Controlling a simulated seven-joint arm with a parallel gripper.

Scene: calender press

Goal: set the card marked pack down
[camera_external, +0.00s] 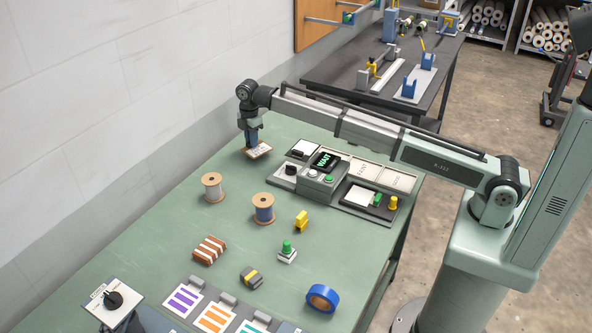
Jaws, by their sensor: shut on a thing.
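My gripper (252,143) is at the far left end of the green table (140,258), pointing down. It is shut on a small pale card (259,152) with brown edges, held at or just above the tabletop; I cannot tell whether the card touches the table. The marking on the card is too small to read. To its right is a grey station with a small display (325,161) reading WAIT in green. Beside the display are two pale labelled panels (363,170) and a dark tray with a white card (361,196).
Coloured striped cards (184,300) lie at the front. The left part of the table is clear.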

